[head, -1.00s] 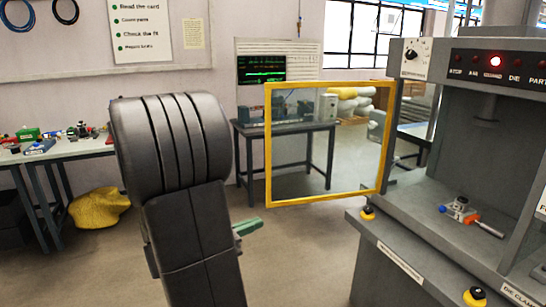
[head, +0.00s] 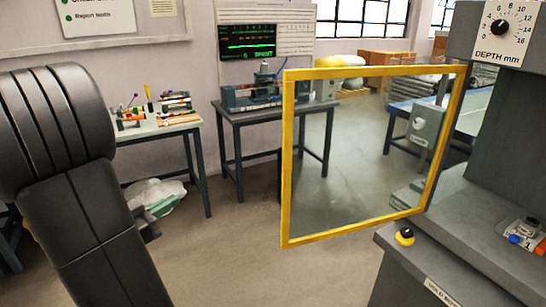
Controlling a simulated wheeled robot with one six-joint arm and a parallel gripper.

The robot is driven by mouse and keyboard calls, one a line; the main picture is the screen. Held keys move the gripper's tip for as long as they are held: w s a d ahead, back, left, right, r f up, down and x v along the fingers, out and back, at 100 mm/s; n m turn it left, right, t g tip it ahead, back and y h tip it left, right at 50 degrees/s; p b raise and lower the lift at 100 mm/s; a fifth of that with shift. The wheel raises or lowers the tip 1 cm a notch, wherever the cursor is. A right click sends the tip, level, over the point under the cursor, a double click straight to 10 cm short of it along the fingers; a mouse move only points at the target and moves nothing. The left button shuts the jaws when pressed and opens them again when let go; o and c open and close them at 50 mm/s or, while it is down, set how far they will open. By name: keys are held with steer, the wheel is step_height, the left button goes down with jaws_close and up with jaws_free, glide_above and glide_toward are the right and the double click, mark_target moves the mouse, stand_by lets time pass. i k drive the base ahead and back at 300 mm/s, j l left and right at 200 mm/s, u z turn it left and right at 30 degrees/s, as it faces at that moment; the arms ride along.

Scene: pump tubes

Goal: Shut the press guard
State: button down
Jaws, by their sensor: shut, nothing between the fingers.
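The press guard (head: 287,160) is a clear pane in a yellow frame. It stands open, swung out from the press (head: 498,125) at the right, with its right edge by the press body. My gripper (head: 160,207) shows only in part, low at the left behind my black arm, with a green finger in sight. It is shut and empty, apart from the guard and well to the left of its free edge. The rest of the gripper is hidden by the arm.
A yellow-and-black button (head: 404,237) sits on the press ledge below the guard. Behind are a table with a device (head: 250,95), a workbench with small parts (head: 170,124) and a translucent bag (head: 155,192). The floor between my arm and the guard is clear.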

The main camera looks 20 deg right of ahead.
mark_target(284, 152)
steer(key=i, duration=1.7)
steer(key=i+z, duration=0.25)
steer(key=i, duration=0.15)
steer(key=i+j+z, duration=0.45)
steer(key=i, duration=0.3)
steer(key=z, duration=3.45)
